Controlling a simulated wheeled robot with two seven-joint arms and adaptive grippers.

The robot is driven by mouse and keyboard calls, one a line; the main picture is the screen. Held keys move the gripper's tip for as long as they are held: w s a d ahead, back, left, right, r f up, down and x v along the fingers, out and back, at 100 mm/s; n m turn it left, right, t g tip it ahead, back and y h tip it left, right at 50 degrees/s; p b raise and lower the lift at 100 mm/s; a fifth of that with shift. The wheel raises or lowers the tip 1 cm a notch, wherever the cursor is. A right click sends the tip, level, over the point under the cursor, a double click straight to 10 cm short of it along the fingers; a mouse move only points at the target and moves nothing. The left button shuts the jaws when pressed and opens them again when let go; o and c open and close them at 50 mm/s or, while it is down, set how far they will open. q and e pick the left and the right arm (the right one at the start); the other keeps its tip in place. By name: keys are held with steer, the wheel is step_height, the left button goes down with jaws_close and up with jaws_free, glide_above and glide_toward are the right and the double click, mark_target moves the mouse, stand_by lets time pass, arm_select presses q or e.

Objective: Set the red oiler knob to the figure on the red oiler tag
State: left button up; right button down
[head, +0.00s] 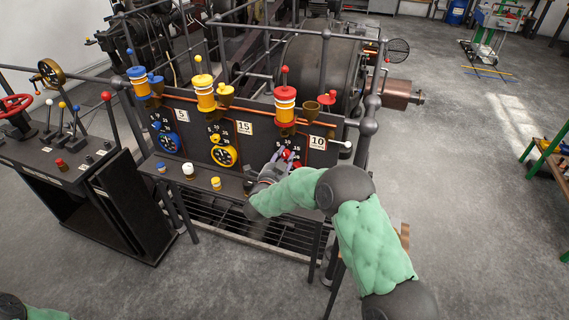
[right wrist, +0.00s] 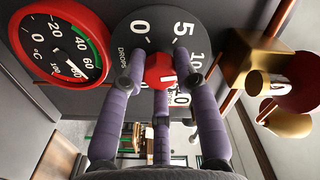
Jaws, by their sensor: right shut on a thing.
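The red oiler knob (right wrist: 158,69) sits on a dark round dial plate (right wrist: 142,22) marked DROPS, with the figures 0, 5 and 10 showing in the right wrist view. A white mark shows on the knob's lower part; I cannot tell which figure it points to. My right gripper (right wrist: 160,82) is shut around the knob with its purple fingers. In the head view the right gripper (head: 283,160) is at the panel's right end and partly hides the knob. The red oiler tag (head: 317,143) reads 10. My left gripper is out of view.
A red-rimmed temperature gauge (right wrist: 58,45) and a brass cup (right wrist: 250,58) flank the dial closely. The red oiler (head: 285,105) stands above. Yellow (head: 224,155) and blue (head: 169,142) dials are to the left. A lever console (head: 60,150) stands further left. Floor at the right is open.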

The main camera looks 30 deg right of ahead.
steer(key=shift+a+f+m+b, duration=0.15)
steer(key=shift+f+m+b, duration=0.2)
steer(key=shift+m+b, duration=0.55)
steer(key=c, duration=1)
jaws_free()
steer(key=shift+o, duration=0.3)
steer(key=shift+r, duration=0.1)
steer(key=shift+w, duration=0.1)
steer(key=shift+r, duration=0.15)
steer(key=v, duration=1.2)
